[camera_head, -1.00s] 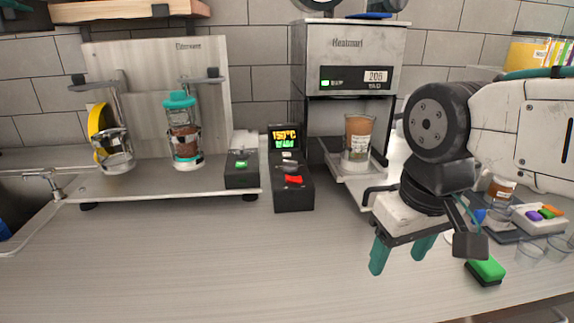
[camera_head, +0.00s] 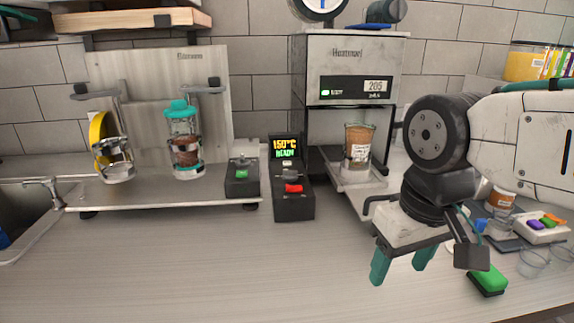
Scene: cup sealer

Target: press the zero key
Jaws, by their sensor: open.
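My gripper (camera_head: 402,262) hangs at the right of centre with its two teal fingers apart and pointing down. It is open and empty above the front part of the counter. A white key box (camera_head: 556,234) with purple, green and orange keys stands at the far right, beyond my gripper and to its right. No key label is readable, so I cannot tell which one is the zero key. A dark flat plate (camera_head: 508,243) lies beside the box, partly covered by a jar and my arm.
A green block (camera_head: 488,280) lies right of my gripper, near clear cups (camera_head: 533,263). A black control box (camera_head: 292,203) reads 150°C READY. The front left counter is clear.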

